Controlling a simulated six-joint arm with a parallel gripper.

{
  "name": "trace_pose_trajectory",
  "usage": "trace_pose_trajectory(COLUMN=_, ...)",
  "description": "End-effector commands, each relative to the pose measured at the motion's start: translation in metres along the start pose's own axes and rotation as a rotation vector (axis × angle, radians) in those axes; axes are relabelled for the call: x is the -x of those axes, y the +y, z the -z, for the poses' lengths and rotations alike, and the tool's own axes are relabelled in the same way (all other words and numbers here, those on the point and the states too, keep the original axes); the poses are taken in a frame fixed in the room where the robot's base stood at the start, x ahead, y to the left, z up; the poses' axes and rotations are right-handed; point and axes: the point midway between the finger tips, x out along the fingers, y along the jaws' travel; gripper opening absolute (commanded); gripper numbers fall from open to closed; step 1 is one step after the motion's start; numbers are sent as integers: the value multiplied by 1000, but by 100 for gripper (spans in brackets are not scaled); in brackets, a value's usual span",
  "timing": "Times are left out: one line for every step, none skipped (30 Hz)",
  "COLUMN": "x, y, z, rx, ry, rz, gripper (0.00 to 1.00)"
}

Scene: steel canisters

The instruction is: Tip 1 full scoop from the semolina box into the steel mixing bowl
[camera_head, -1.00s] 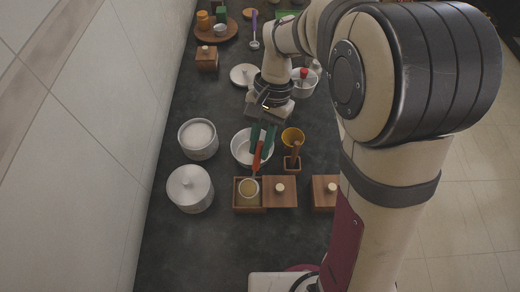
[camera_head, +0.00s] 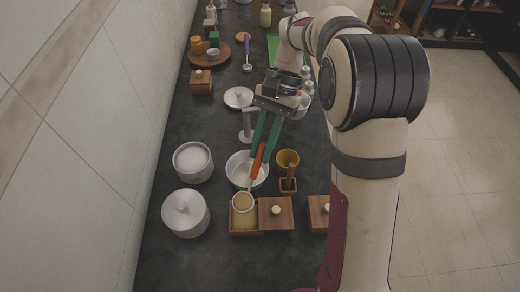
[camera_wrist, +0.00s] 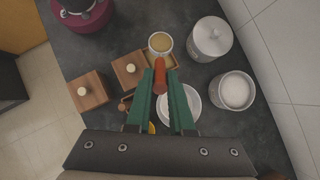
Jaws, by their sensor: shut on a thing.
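My gripper (camera_head: 262,153), with green fingers, is shut on the orange-red handle of a scoop (camera_head: 257,161). The scoop's round cup (camera_head: 243,201) is full of pale yellow semolina and looks level. It is over the far side of the open wooden semolina box (camera_head: 244,231), apparently above it. In the wrist view the full cup (camera_wrist: 160,42) shows beyond the fingertips. The steel mixing bowl (camera_head: 233,172) stands just behind the box, partly hidden by the fingers and handle. It also shows in the wrist view (camera_wrist: 190,105); its visible inside looks empty.
A lidded steel canister (camera_head: 185,213) and an open one with white contents (camera_head: 193,162) stand left.

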Motion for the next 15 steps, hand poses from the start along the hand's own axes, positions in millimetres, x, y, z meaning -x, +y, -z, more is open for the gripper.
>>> trace_pose_trajectory(x=0, y=0, z=0, rx=0, ry=0, rz=0, gripper=0)
trace_pose_trajectory(x=0, y=0, z=0, rx=0, ry=0, rz=0, gripper=0)
trace_pose_trajectory(x=0, y=0, z=0, rx=0, ry=0, rz=0, gripper=0)
trace_pose_trajectory(x=0, y=0, z=0, rx=0, ry=0, rz=0, gripper=0)
trace_pose_trajectory(x=0, y=0, z=0, rx=-1, ry=1, rz=1, gripper=0)
trace_pose_trajectory(x=1, y=0, z=2, rx=-8, ry=4, rz=5, gripper=0)
trace_pose_trajectory(x=3, y=-1, z=5, rx=-20, ry=9, rz=11, gripper=0)
trace_pose_trajectory(x=6, y=-2, z=9, rx=-39, ry=17, rz=21, gripper=0)
trace_pose_trajectory(x=11, y=-4, z=17, rx=-73, ry=31, rz=39, gripper=0)
trace_pose_trajectory(x=16, y=-6, z=24, rx=-102, ry=45, rz=57, gripper=0)
trace_pose_trajectory(x=21, y=-7, z=33, rx=-137, ry=61, rz=76, gripper=0)
trace_pose_trajectory(x=28, y=-9, z=44, rx=-185, ry=80, rz=102, gripper=0)
trace_pose_trajectory(x=34, y=-10, z=52, rx=-222, ry=94, rz=123, gripper=0)
trace_pose_trajectory(x=40, y=-11, z=61, rx=-259, ry=108, rz=146, gripper=0)
trace_pose_trajectory(x=48, y=-12, z=72, rx=-308, ry=125, rz=174, gripper=0)
